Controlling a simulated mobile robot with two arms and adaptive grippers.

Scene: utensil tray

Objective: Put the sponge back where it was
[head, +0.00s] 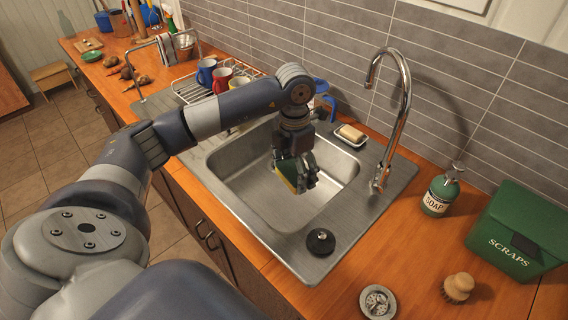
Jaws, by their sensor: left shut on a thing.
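A yellow and green sponge (284,182) is held by my left gripper (298,184), which is shut on it. Gripper and sponge are over the basin of the steel sink (232,158); the fingers hide part of the sponge. I cannot tell how high above the basin floor the sponge is. My right gripper is not in view.
A dish with a tan block (351,133) sits at the sink's back rim, left of the tall tap (402,110). A black stopper (320,242) lies on the front rim. Soap bottle (437,195), scraps bin (520,236) and brush (458,287) stand right.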

